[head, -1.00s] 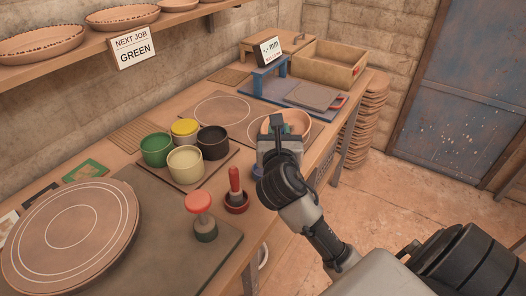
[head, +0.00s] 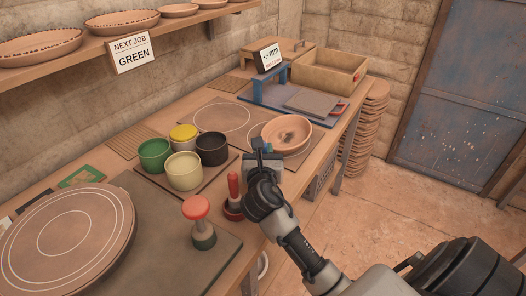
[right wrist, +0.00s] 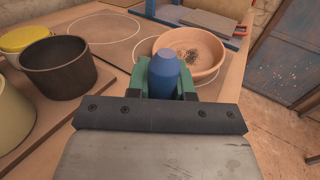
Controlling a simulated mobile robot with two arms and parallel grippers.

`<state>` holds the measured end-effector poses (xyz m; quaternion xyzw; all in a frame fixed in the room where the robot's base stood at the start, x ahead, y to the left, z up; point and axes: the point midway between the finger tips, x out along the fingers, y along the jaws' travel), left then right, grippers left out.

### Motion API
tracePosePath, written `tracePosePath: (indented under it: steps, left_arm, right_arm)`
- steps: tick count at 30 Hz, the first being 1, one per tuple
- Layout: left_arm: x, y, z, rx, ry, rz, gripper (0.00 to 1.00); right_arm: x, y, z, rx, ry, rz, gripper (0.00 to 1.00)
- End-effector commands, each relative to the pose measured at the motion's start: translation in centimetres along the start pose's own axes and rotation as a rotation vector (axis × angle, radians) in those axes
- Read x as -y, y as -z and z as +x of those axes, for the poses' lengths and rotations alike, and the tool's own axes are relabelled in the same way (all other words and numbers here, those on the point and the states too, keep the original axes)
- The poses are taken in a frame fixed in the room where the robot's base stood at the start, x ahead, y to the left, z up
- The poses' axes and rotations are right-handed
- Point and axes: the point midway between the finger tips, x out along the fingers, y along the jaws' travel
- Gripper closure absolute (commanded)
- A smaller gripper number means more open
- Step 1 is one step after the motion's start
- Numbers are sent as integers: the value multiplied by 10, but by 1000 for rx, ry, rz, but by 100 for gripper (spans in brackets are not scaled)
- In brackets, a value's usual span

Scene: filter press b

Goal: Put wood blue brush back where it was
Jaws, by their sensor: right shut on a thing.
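The blue brush (right wrist: 163,76) shows in the right wrist view as a blue, blunt-ended piece between the green fingers of my right gripper (right wrist: 165,84). Its lower part and any bristles are hidden. In the head view my right gripper (head: 264,148) is shut and hangs over the bench's front edge, just in front of a terracotta bowl (head: 287,134). The bowl has dark speckles inside. A red-handled tool (head: 233,187) stands upright in a small red holder, just left of my right gripper. My left gripper is not in view.
Green (head: 155,156), yellow (head: 184,136), black (head: 212,152) and cream (head: 184,174) pots stand on a board left of my gripper. A red-topped stamp (head: 196,208) stands nearer. A round disc (head: 68,235) lies at left. A wooden box (head: 330,70) is behind.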

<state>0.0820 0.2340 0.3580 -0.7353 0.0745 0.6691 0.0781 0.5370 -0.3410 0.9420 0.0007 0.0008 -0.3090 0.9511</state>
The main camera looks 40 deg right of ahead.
Motion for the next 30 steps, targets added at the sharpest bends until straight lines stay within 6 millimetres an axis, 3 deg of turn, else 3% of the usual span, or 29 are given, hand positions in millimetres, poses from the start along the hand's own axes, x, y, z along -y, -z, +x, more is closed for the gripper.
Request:
tracePosePath:
  steps: [2, 3, 7, 19, 30]
  left_arm:
    - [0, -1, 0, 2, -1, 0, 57]
    - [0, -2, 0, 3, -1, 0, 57]
    - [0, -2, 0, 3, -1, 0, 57]
    - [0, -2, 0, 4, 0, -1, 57]
    - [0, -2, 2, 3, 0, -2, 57]
  right_arm:
    - [0, 3, 0, -1, 0, -2, 100]
    - [0, 3, 0, -1, 0, -1, 74]
    - [0, 3, 0, -1, 0, -1, 54]
    - [0, 0, -6, -1, -2, -1, 53]
    - [0, 0, -81, -2, -3, 0, 53]
